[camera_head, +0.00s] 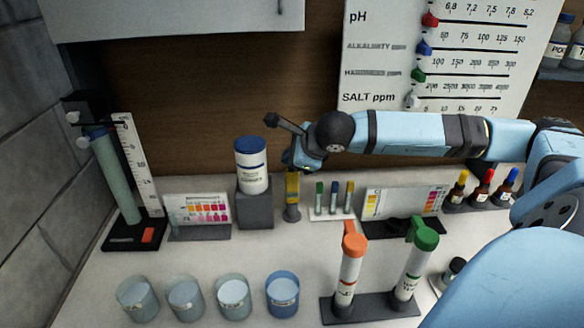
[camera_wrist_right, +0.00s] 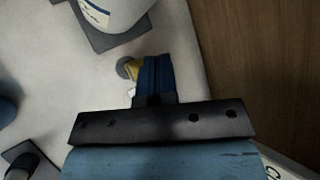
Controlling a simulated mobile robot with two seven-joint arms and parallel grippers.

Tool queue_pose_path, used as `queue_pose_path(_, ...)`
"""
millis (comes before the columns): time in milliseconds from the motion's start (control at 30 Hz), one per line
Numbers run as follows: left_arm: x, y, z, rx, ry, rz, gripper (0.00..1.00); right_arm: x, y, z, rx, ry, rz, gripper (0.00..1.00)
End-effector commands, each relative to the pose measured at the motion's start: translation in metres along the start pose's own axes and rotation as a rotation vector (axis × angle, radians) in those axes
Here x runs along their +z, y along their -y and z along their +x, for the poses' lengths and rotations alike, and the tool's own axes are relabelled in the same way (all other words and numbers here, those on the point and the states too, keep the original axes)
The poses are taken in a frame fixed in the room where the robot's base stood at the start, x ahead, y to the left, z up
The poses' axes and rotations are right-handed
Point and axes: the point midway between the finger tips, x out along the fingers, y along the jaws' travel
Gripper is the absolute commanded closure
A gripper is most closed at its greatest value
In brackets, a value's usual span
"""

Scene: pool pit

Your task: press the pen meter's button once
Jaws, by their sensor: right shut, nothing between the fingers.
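The pen meter (camera_head: 292,188) is a small yellow upright piece in a round grey stand on the counter, right of the white jar. My right gripper (camera_head: 291,166) is directly above it, pointing down, with its fingers shut and empty. In the right wrist view, the shut blue fingers (camera_wrist_right: 155,62) cover much of the yellow meter (camera_wrist_right: 132,70); only its edge and part of the grey stand show. The button is hidden, and I cannot tell whether the fingertips touch the meter. My left gripper is not in view.
A white jar with a blue lid (camera_head: 251,163) stands on a grey block (camera_head: 255,208) close left. A rack of small vials (camera_head: 334,200) is close right. Several cups (camera_head: 234,298) and two capped tubes (camera_head: 349,268) stand in front. The counter between is clear.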

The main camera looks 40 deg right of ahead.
Motion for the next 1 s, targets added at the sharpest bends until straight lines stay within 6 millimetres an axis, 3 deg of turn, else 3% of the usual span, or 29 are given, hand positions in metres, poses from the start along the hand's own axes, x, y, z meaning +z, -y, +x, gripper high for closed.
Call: queue_pose_path(1000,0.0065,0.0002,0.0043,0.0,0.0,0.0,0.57,-0.0018,-0.0017,0.0023,0.0,-0.001,0.0,1.0)
